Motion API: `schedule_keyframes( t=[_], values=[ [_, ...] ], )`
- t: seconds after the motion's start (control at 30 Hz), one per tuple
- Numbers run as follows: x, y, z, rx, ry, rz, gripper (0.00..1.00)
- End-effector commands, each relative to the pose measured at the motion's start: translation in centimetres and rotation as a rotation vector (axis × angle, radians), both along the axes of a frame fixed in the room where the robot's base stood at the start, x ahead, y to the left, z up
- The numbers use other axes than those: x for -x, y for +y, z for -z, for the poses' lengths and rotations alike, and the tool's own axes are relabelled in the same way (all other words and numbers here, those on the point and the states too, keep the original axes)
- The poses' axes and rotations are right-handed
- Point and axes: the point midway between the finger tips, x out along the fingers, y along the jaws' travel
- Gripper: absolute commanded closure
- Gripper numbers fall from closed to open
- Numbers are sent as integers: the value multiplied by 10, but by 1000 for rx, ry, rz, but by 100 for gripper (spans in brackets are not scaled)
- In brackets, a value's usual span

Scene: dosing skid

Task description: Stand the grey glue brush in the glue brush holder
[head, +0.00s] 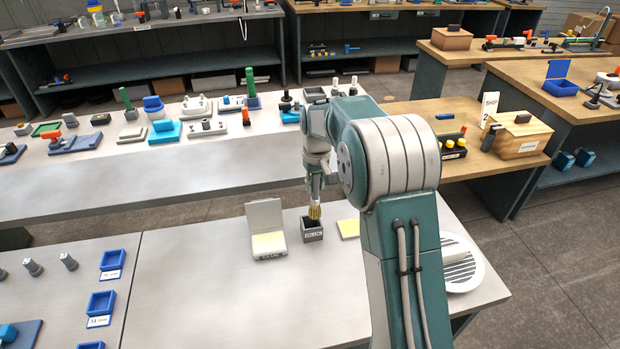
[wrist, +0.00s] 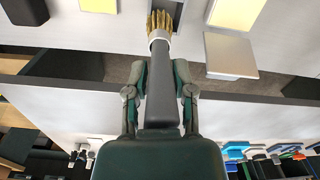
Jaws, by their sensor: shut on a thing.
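The glue brush has a grey handle (wrist: 166,62), a pale collar and golden bristles (head: 314,212). My gripper (head: 315,188) is shut on the handle, and its fingers (wrist: 160,85) lie on both sides of it in the wrist view. The brush hangs nearly upright with the bristles down. The glue brush holder (head: 312,236) is a small dark grey open box with a label on its front, on the pale bench. The bristles are right over or at its opening; I cannot tell whether the tips are inside. The wrist view shows the holder only partly, behind the bristles.
A grey open-lidded case with a yellow pad (head: 268,244) stands close left of the holder. Blue trays (head: 101,303) are at the left. The bench's middle left is clear.

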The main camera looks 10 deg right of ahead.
Motion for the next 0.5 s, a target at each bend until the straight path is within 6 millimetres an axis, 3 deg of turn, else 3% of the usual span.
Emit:
schedule_keyframes(
  t=[0.27, 0.5],
  values=[
    [0, 9, 11, 8, 0, -4, 100],
    [0, 4, 11, 3, 0, -2, 100]
  ],
)
